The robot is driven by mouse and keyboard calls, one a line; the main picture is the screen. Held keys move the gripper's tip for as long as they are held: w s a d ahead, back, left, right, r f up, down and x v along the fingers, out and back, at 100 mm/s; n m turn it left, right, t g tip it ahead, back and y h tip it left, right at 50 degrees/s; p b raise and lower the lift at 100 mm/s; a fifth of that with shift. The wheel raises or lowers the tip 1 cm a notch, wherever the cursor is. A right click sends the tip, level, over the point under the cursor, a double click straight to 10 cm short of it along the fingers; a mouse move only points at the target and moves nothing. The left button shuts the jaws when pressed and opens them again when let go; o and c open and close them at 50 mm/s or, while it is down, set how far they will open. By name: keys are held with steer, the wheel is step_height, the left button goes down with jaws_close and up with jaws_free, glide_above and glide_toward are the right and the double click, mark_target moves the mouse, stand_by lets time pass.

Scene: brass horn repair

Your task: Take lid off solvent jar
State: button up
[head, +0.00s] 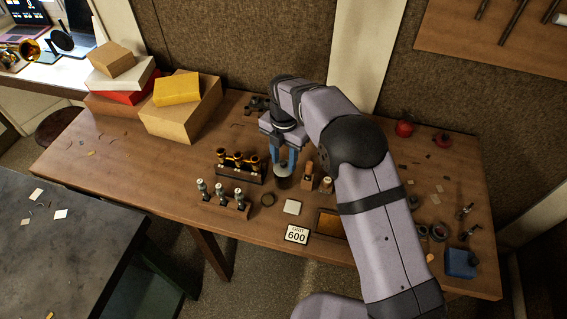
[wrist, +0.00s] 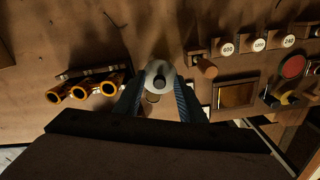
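The solvent jar (head: 283,182) is a small dark round vessel standing on the wooden bench, directly below my gripper (head: 284,161). Its pale round lid shows in the wrist view (wrist: 168,72), with a dark knob (wrist: 158,82) in the middle. My gripper's two blue fingers point down and stand apart, one on each side of the lid. In the wrist view my gripper (wrist: 160,84) straddles the lid, with the knob between the fingers. I cannot tell whether the fingertips touch the lid. The jar's body is mostly hidden under the lid in the wrist view.
A rack of brass-coloured valves (head: 240,165) and a rack of silver ones (head: 222,194) stand left of the jar. Wooden blocks (head: 309,177) stand close on its right. Boxes (head: 180,115) fill the back left.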

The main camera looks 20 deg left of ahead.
jaws_close()
